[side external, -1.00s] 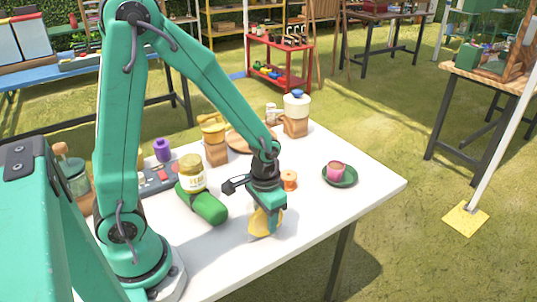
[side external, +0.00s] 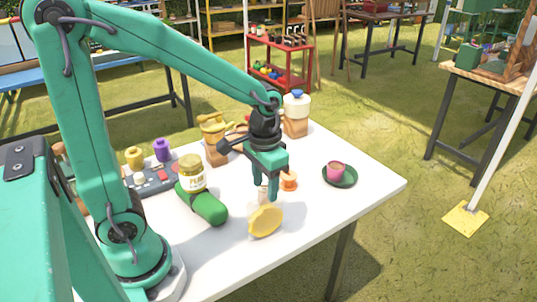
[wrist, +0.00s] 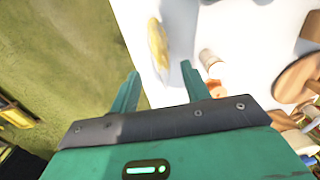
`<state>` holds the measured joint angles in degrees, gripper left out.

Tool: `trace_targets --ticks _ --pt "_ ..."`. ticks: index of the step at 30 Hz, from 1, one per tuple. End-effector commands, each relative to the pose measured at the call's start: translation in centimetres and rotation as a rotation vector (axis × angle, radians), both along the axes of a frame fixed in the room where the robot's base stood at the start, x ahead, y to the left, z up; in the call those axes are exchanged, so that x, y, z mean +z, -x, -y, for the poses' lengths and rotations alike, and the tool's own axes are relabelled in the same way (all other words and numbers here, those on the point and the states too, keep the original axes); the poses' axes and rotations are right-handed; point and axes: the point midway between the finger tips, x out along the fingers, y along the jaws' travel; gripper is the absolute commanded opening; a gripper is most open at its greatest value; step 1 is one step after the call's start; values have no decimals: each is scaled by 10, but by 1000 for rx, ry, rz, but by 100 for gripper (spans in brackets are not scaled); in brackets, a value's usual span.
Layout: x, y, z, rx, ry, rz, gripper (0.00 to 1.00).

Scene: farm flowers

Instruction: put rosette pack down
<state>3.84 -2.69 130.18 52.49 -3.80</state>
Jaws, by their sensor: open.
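The rosette pack appears to be the yellow rounded piece (side external: 265,220) standing on the white table near its front edge. In the wrist view the yellow piece (wrist: 158,45) lies just beyond the fingertips. My gripper (side external: 266,198) is open and empty, pointing down just above the pack. In the wrist view both fingers of my gripper (wrist: 159,70) are spread with nothing between them.
An orange spool (side external: 289,181) is close behind my gripper.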

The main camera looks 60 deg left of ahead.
Motion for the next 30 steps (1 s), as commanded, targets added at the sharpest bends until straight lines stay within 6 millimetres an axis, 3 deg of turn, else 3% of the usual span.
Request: trace_targets --ticks 7,30 --pt "17 0 0 0 0 1 47" --pt "23 3 -1 0 1 19 47"
